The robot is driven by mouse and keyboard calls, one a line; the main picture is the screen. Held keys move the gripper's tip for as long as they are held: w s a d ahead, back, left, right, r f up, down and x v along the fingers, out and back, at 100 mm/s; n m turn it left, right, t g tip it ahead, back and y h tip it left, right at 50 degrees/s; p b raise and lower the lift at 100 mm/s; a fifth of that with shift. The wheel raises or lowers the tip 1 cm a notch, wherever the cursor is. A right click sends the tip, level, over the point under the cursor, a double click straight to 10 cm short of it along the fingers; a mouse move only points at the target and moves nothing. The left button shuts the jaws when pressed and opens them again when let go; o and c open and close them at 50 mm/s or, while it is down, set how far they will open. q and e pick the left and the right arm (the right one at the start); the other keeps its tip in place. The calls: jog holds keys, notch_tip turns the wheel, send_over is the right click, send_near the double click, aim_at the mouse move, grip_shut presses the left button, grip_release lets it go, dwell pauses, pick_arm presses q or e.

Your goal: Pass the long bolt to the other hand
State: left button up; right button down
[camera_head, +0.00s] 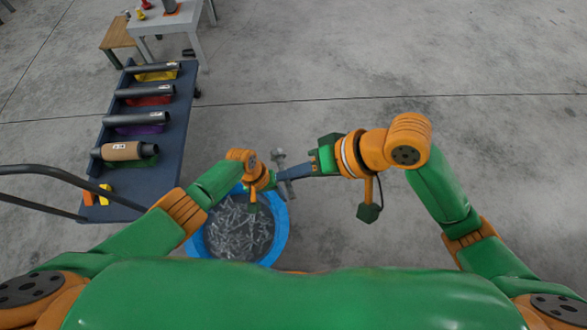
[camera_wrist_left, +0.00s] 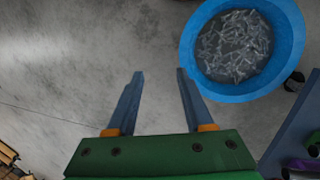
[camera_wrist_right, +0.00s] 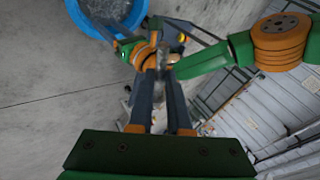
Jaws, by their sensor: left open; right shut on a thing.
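The long bolt (camera_head: 280,160) is light grey and shows near the middle of the head view, across the tips of my right gripper (camera_head: 287,173). My right gripper is shut on it. In the right wrist view the bolt (camera_wrist_right: 162,58) shows at the fingertips, partly hidden. My left gripper (camera_head: 269,181) is close beside the bolt, on its left in the head view. In the left wrist view its two fingers (camera_wrist_left: 159,73) stand apart with only floor between them. No bolt shows between them there. Whether the left fingers touch the bolt cannot be told.
A blue tub (camera_head: 282,222) full of loose bolts (camera_head: 238,226) stands on the floor below my left gripper. A dark blue cart (camera_head: 178,150) with several mufflers and coloured bins stands at left. A grey table (camera_head: 180,22) is behind it. The floor at right is clear.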

pick_arm(q)
jog(key=s+a+f+m+y, duration=0.1)
jog(key=s+a+f, duration=0.3)
jog(key=s, duration=0.5)
jog(key=s+a+f+m+t+y, duration=0.1)
jog(key=s+a+f, duration=0.3)
jog(key=s, duration=0.5)
jog(key=s+a+f+m+y, duration=0.1)
jog(key=s+a+f, duration=0.3)
jog(key=s, duration=0.5)
notch_tip(320, 180, down, 2)
jog(key=shift+s+m+t, duration=0.3)
jog(key=shift+m, duration=0.4)
